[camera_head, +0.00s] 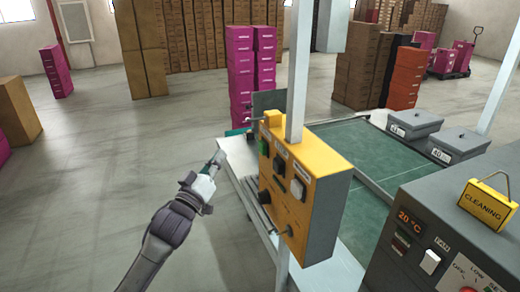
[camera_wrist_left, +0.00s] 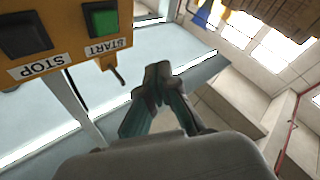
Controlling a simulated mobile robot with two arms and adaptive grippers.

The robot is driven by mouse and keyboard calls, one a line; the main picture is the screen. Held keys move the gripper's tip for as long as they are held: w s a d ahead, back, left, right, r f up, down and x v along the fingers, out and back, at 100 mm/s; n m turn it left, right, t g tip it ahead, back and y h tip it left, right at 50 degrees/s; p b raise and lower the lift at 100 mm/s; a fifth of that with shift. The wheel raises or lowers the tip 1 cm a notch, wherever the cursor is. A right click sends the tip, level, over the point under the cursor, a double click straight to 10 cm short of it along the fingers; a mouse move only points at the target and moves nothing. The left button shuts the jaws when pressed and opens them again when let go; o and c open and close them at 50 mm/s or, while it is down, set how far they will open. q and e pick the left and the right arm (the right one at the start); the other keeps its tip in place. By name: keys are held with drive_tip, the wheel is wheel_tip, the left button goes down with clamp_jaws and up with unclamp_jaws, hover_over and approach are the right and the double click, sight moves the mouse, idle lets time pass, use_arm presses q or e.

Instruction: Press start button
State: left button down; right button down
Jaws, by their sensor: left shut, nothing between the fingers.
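The green start button (camera_wrist_left: 102,20) is on the yellow control box, above a label that reads START. In the head view the start button (camera_head: 264,147) is at the upper left of the yellow control box (camera_head: 310,160). A black stop button (camera_wrist_left: 24,34) with a STOP label is beside it. My left gripper (camera_head: 218,158) is shut and empty, to the left of the box and apart from it. In the left wrist view my left gripper (camera_wrist_left: 158,75) shows its closed fingertips below and right of the start button. My right gripper is not in view.
The box hangs on a pale post (camera_head: 299,70) beside a green-topped work table (camera_head: 380,145). Two grey lidded bins (camera_head: 414,122) stand at its back. A grey machine with a yellow CLEANING sign (camera_head: 487,204) is at the right. Floor left of my arm is clear.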

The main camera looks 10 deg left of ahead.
sight(263, 148)
use_arm(q)
drive_tip(key=w+d+b, duration=0.2)
drive_tip(key=w+d, duration=0.2)
drive_tip(key=d, duration=0.2)
drive_tip(key=shift+w+d, duration=0.3)
drive_tip(key=shift+d, duration=0.1)
idle(1.2)
drive_tip(key=shift+w+d, duration=0.1)
drive_tip(key=shift+w+d, duration=0.15)
drive_tip(key=shift+d, duration=0.1)
